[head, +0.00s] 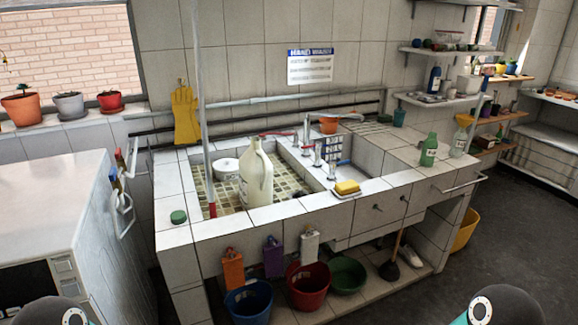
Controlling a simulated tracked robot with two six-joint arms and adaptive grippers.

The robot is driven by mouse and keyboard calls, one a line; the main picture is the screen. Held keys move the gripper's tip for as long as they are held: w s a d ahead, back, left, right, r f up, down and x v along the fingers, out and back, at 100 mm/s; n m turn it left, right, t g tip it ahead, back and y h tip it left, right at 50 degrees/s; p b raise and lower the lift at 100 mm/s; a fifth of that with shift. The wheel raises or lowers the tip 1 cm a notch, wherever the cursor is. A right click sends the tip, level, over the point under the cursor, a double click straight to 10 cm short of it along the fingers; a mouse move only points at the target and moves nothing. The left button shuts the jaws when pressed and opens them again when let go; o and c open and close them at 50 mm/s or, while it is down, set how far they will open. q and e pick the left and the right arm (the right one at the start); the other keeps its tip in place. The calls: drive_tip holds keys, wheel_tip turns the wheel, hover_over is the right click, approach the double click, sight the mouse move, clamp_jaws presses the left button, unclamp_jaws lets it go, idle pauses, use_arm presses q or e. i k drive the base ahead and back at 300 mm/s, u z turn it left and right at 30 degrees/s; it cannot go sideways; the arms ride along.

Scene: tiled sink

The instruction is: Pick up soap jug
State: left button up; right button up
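Neither of my grippers is in view. Only rounded dark parts of my own arms show at the bottom left and bottom right edges, well apart from the jug.
A white bowl (227,168) sits left of the jug in the basin. A pole (202,100) rises at the left. A yellow sponge (347,187) lies on the front rim. Buckets (308,287) stand below the sink.

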sight(255, 170)
drive_tip(key=z, duration=0.15)
drive_tip(key=i, duration=1.05)
drive_tip(key=z, duration=0.05)
drive_tip(key=k, duration=0.9)
drive_tip(key=z, duration=0.2)
drive_tip(key=i, duration=0.9)
